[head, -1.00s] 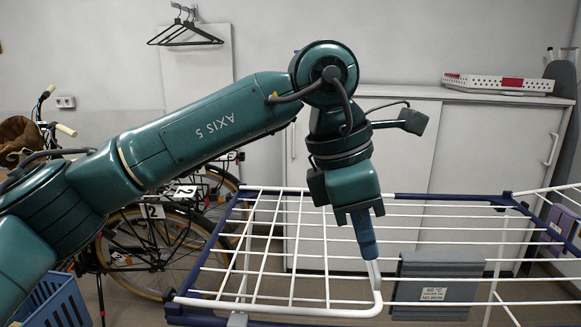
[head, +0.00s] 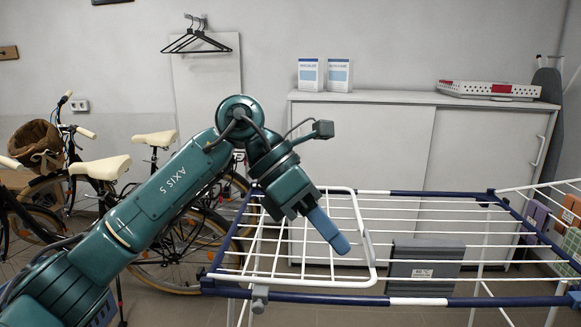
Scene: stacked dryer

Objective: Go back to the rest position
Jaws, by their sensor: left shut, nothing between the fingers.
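My left gripper (head: 338,240) has blue fingers pressed together, with nothing between them. It points down and to the right, in front of the drying rack in the picture. The drying rack (head: 420,301) has a dark blue frame with white rods. A white looped wing frame (head: 366,238) lies across its left part, and the fingertips show just left of this bar, with no clear contact. My teal left arm comes in from the lower left, bent at the elbow. My right gripper is not in view.
A grey box (head: 425,262) shows at the rack. Behind stands a white sliding-door cabinet (head: 390,145) bearing two cartons (head: 325,75) and a white-red tray (head: 488,90). Bicycles (head: 100,168) stand at the left, close behind my arm. Hangers (head: 196,42) hang on the wall.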

